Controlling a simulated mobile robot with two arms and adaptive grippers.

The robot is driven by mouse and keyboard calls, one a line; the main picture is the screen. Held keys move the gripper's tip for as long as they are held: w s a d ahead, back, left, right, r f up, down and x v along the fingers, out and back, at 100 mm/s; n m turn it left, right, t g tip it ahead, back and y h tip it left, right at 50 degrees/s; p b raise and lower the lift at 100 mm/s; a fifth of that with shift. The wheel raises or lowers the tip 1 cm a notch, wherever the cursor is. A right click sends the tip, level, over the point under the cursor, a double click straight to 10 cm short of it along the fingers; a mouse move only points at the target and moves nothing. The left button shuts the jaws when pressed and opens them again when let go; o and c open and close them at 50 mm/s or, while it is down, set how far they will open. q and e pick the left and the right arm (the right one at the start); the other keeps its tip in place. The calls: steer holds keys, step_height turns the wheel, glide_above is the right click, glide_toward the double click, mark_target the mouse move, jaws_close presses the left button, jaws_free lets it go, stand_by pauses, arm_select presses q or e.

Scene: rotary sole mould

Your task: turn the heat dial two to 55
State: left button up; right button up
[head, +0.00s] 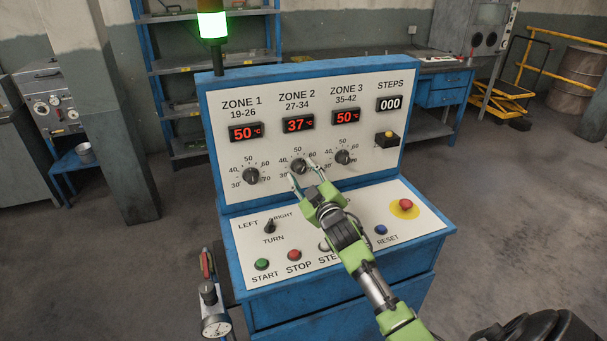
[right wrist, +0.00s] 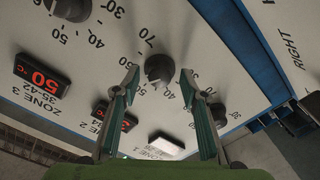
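The zone 2 heat dial (head: 299,166) is a dark round knob on the sloped white panel, with a scale around it. The zone 2 display (head: 299,123) above it reads 37 °C in red. My right gripper (head: 304,175) is in front of this dial, fingers apart. In the right wrist view the dial (right wrist: 160,68) sits between the open fingertips (right wrist: 158,78), with a visible gap on each side. The fingers do not appear to touch it. The pointer's exact setting is too small to read. My left gripper is not in view.
The zone 1 dial (head: 251,176) and zone 3 dial (head: 344,157) stand close on either side; both their displays read 50. The lower desk holds a turn switch (head: 270,226), push buttons and a red emergency button (head: 405,204). A green lamp (head: 212,26) glows on top.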

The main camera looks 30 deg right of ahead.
steer(key=shift+s, duration=0.1)
steer(key=v, duration=1.1)
steer(key=shift+s, duration=0.4)
